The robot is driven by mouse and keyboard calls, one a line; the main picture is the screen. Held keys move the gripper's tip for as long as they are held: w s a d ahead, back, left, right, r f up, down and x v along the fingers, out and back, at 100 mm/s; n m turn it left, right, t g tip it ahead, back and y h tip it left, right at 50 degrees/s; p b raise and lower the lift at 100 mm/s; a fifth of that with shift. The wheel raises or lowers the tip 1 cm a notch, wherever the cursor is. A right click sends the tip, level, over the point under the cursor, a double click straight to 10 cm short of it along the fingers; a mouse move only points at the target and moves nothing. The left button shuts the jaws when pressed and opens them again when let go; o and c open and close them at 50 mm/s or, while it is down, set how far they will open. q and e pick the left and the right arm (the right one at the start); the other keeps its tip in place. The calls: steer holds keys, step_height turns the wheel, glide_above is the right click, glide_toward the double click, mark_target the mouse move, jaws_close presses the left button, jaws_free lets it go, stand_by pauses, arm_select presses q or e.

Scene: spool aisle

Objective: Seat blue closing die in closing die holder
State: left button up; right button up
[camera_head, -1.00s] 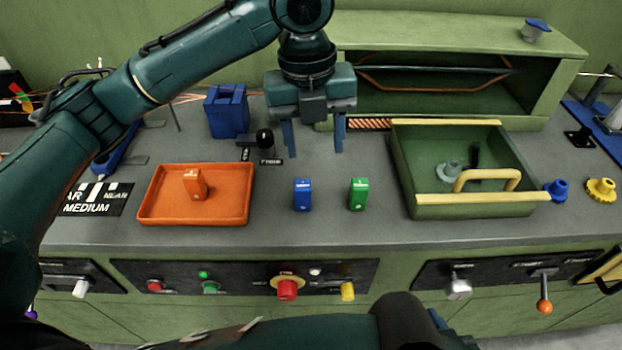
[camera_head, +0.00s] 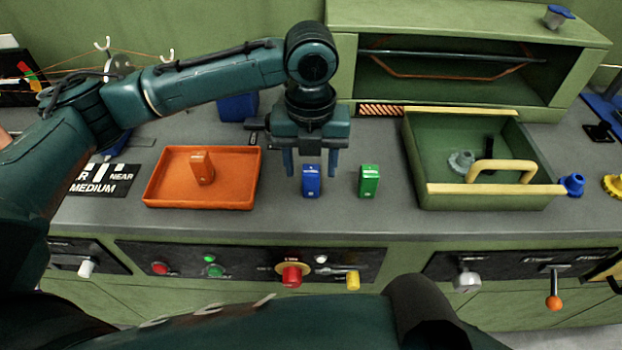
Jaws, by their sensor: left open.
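The blue closing die (camera_head: 311,183) is a small upright blue block with a white mark, standing on the grey counter. My left gripper (camera_head: 310,171) points down with its jaws open. Its two fingers appear left and right of the die's upper part, and I see no contact. A larger blue block-like fixture (camera_head: 238,107), possibly the closing die holder, stands behind the left arm, which hides much of it. My right gripper is out of view.
A green block (camera_head: 369,182) stands close to the right of the blue one. An orange tray (camera_head: 225,200) holding an orange block (camera_head: 203,168) lies left. A green open-topped bin (camera_head: 480,198) with a yellow handle is on the right. Control panels line the counter's front.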

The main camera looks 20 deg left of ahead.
arm_select(q)
steer(key=shift+f, duration=0.95)
steer(key=c, duration=1.1)
steer(key=shift+c, duration=0.2)
